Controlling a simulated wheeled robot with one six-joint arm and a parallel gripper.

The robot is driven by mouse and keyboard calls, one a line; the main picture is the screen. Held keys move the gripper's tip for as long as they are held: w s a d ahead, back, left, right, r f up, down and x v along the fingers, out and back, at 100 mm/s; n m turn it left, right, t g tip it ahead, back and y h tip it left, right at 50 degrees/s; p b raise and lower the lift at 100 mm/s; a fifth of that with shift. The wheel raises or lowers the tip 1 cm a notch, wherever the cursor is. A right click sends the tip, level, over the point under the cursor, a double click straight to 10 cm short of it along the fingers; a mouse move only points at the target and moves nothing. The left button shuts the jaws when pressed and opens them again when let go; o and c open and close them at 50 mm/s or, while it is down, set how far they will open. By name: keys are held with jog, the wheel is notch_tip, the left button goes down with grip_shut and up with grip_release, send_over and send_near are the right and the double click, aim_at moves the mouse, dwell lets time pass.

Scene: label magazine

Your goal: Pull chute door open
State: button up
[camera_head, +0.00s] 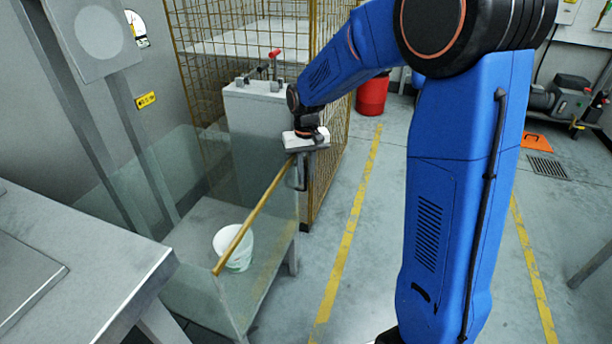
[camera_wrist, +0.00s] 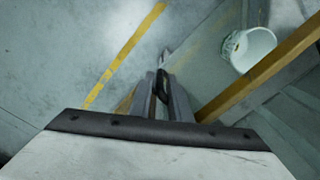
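The chute door (camera_head: 262,255) looks like a clear panel with a yellow-brown bar (camera_head: 252,215) along its top edge. The bar also shows in the wrist view (camera_wrist: 265,72). My gripper (camera_head: 301,178) points down at the far end of this bar, close beside the panel. In the wrist view my gripper's grey fingers (camera_wrist: 166,98) stand close together around a small dark part (camera_wrist: 162,84), which looks like a handle. Whether the fingers press on it cannot be told. The head view shows little of the fingertips.
A white bucket (camera_head: 233,247) stands on a grey shelf behind the clear panels. A grey table (camera_head: 75,265) is at the left. A yellow wire cage (camera_head: 325,110) and a grey cabinet (camera_head: 255,125) stand behind my gripper. The floor (camera_head: 375,215) to the right is clear.

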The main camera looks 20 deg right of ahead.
jog(key=shift+f, duration=0.4)
grip_shut()
jog(key=shift+d, duration=0.1)
